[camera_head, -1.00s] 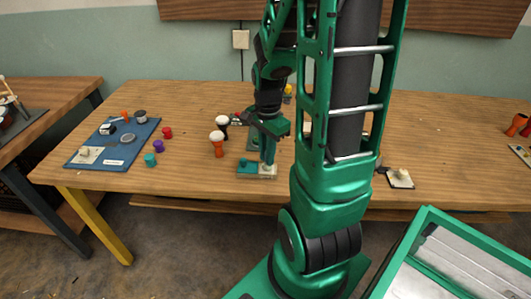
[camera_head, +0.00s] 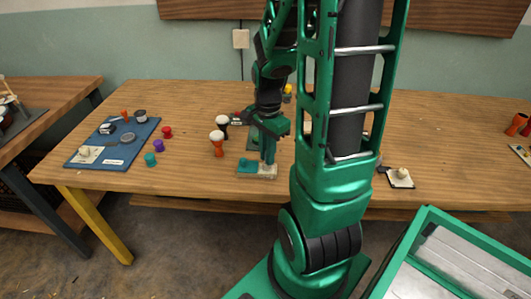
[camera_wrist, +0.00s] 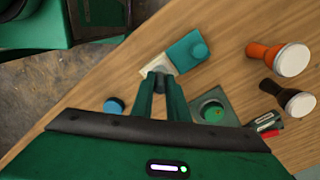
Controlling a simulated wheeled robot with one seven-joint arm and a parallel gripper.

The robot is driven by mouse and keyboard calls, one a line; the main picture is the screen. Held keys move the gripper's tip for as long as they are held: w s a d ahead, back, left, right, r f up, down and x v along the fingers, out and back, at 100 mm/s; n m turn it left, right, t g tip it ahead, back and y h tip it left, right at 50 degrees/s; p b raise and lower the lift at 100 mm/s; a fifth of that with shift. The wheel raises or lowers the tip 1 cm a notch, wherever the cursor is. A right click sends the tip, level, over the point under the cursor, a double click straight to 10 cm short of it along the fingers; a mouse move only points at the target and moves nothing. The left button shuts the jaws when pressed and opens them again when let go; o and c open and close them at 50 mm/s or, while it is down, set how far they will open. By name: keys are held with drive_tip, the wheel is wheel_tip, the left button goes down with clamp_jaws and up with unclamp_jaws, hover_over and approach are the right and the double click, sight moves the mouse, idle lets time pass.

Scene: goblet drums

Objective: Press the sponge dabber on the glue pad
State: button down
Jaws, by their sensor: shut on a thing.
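My gripper (camera_wrist: 160,78) points down, its fingers shut on a small pale piece that looks like the sponge dabber (camera_wrist: 159,66). Most of the dabber is hidden between the fingers. Below it is a whitish open pad (camera_wrist: 153,53), apparently the glue pad, with a teal knobbed lid (camera_wrist: 188,51) beside it. In the head view the pad (camera_head: 257,176) and lid (camera_head: 248,165) lie near the table's front edge, with my gripper (camera_head: 268,162) directly over the pad. The fingers hide the dabber's underside, so I cannot tell whether it touches the pad.
A blue mat (camera_head: 76,158) with tools lies left, near several coloured pots. Another knobbed pad (camera_head: 401,181) is at right.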

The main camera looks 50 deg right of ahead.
drive_tip(key=shift+r, duration=3.4)
